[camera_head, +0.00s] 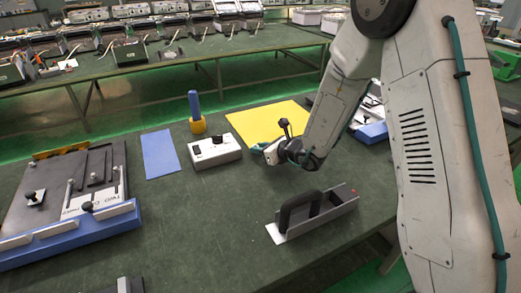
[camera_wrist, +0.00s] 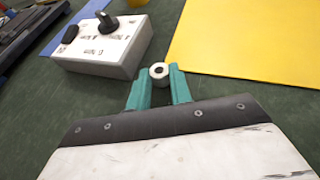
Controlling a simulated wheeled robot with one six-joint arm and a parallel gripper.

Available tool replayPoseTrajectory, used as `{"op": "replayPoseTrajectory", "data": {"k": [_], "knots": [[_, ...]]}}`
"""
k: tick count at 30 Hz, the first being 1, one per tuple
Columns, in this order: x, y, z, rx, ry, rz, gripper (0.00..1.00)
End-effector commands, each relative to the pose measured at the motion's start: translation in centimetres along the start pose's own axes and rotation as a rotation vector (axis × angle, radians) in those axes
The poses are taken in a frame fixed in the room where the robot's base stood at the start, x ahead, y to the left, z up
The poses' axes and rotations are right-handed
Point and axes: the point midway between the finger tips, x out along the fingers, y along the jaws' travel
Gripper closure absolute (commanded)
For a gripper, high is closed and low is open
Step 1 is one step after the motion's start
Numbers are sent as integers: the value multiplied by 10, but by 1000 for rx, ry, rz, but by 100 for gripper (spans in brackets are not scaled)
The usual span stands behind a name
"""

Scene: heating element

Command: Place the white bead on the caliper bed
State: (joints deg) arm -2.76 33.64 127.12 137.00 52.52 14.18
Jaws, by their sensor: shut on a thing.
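The white bead (camera_wrist: 159,72), a small ring with a dark hole, sits between the teal fingertips of my gripper (camera_wrist: 158,88) in the wrist view. The fingers are shut on it. In the head view my gripper (camera_head: 268,152) is just right of the white control box, over the green table; the bead cannot be made out clearly there. A grey channel with a black arched part (camera_head: 318,213), which looks like the caliper bed, lies nearer the front, below and to the right of my gripper. It is not visible in the wrist view.
The white control box (camera_head: 213,150) with black knobs is close to the left of my gripper. A yellow sheet (camera_head: 262,121), a blue mat (camera_head: 160,154) and a blue cylinder on a yellow base (camera_head: 196,112) lie around. A blue-edged fixture (camera_head: 70,231) stands left. The table's middle front is clear.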

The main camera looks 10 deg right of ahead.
Motion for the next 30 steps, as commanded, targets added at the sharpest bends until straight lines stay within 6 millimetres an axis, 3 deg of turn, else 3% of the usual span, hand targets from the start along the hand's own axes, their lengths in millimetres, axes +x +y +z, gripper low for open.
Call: {"op": "replayPoseTrajectory", "data": {"k": [12, 13, 15, 25, 30], "knots": [[3, -1, -8, 0, -1, -1, 100], [3, -1, -8, 0, -1, -2, 71], [3, -1, -7, 0, -2, -2, 57], [2, 0, -4, -1, -2, -1, 57], [-22, -2, -4, 0, -1, -4, 57]]}}
